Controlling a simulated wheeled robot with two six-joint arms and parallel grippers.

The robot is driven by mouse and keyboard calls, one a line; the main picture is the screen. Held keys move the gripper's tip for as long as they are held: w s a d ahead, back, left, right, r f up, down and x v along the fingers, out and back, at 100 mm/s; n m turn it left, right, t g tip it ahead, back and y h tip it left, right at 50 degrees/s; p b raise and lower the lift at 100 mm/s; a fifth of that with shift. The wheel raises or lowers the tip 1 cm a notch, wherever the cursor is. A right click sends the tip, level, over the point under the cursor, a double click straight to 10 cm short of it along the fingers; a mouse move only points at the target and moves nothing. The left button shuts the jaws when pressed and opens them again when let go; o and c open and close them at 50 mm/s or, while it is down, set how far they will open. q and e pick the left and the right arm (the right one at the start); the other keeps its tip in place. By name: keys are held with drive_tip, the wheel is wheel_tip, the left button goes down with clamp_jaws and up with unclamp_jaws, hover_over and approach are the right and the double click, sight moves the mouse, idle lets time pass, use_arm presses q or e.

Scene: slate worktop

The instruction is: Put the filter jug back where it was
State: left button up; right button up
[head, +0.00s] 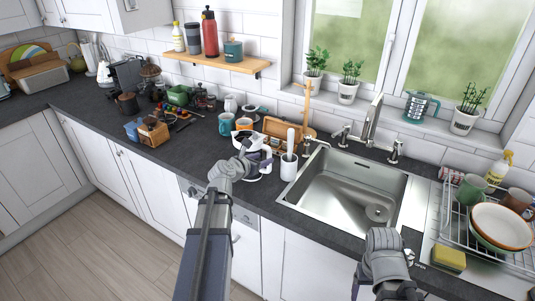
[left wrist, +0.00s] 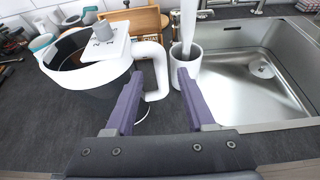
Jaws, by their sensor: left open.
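The filter jug (left wrist: 92,75) has a white rim, a dark grey see-through body, a white lid part with a grey knob and a white handle. It stands upright on the slate worktop left of the sink; in the head view it (head: 238,143) is partly hidden by my left gripper (head: 262,160). In the left wrist view my left gripper (left wrist: 159,76) is open, its purple fingers either side of the handle, with gaps showing. My right gripper (head: 385,252) is low in the head view near the sink's front edge; its jaws cannot be made out.
A white utensil pot (head: 289,167) stands just right of the handle, beside the sink (head: 350,190). Mugs (head: 226,123) and a wooden box (head: 277,128) are close behind the jug. A dish rack (head: 462,230) is far right. The worktop in front of the jug is clear.

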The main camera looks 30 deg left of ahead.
use_arm(q)
drive_tip(key=p+v, duration=0.1)
drive_tip(key=v, duration=0.5)
drive_tip(key=shift+s+p, duration=0.25)
drive_tip(key=shift+p, duration=0.15)
drive_tip(key=shift+r, duration=0.15)
drive_tip(key=s+d+f+m+g+h, duration=0.25)
drive_tip(key=d+f+m+g, duration=0.2)
drive_tip(key=d+m, duration=0.65)
drive_tip(key=s+d+f+m+g+h, duration=0.1)
drive_tip(key=s+d+f+m+g, duration=0.3)
drive_tip(key=d+m, duration=0.7)
drive_tip(key=s+d+f+m+g+y, duration=0.2)
drive_tip(key=s+d+m, duration=0.3)
drive_tip(key=m, duration=0.3)
drive_tip(key=s+d+f+m+g+y, duration=0.3)
drive_tip(key=s+d+m+y, duration=0.1)
drive_tip(key=m, duration=0.4)
drive_tip(key=shift+s+d+m, duration=0.4)
drive_tip(key=shift+s+d, duration=0.35)
drive_tip(key=shift+s, duration=0.45)
